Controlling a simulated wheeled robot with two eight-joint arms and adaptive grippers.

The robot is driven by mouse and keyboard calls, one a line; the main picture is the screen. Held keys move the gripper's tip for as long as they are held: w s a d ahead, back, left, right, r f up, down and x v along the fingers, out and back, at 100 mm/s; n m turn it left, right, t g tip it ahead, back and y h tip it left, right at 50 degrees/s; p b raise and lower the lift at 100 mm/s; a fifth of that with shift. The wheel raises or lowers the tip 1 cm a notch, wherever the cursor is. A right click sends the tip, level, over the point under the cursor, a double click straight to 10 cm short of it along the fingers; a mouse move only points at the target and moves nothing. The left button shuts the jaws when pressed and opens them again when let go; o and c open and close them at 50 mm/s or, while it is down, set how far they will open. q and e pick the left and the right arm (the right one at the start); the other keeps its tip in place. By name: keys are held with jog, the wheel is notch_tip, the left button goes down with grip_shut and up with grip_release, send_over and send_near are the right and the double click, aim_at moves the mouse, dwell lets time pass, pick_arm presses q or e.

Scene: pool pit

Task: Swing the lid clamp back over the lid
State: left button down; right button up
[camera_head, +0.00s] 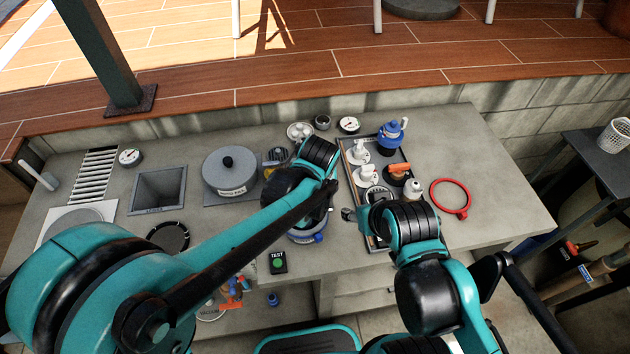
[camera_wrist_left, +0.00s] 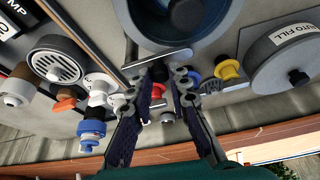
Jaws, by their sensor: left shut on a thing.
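The round pump housing (camera_head: 308,237) stands at the table's middle, mostly hidden by my left arm in the head view. In the left wrist view its round dark lid (camera_wrist_left: 155,28) with a grey rim fills the top. The lid clamp (camera_wrist_left: 152,58), a grey bar, lies beside the rim, with a dark part between my left fingertips. My left gripper (camera_wrist_left: 169,80) is shut on it; in the head view the arm hides this grip. My right arm is bent low over the tray at the right; its wrist hides its finger opening.
A grey tray (camera_head: 375,245) with white and orange-handled valves and a blue-topped fitting (camera_head: 391,136) is right of the housing. A red ring (camera_head: 450,197) lies farther right. A lidded round pot (camera_head: 229,171) and a square basin (camera_head: 158,189) stand left. The right table end is clear.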

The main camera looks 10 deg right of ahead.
pick_arm(q)
jog(key=shift+s+d+n+y, duration=0.1)
jog(key=shift+s+n+y, duration=0.2)
jog(key=shift+n, duration=0.45)
jog(key=shift+s+d+n+y, duration=0.1)
jog(key=shift+s+n+y, duration=0.2)
jog(key=shift+n, duration=0.45)
jog(key=c, duration=1.4)
grip_release()
jog(key=v, duration=1.2)
jog(key=shift+w, duration=0.1)
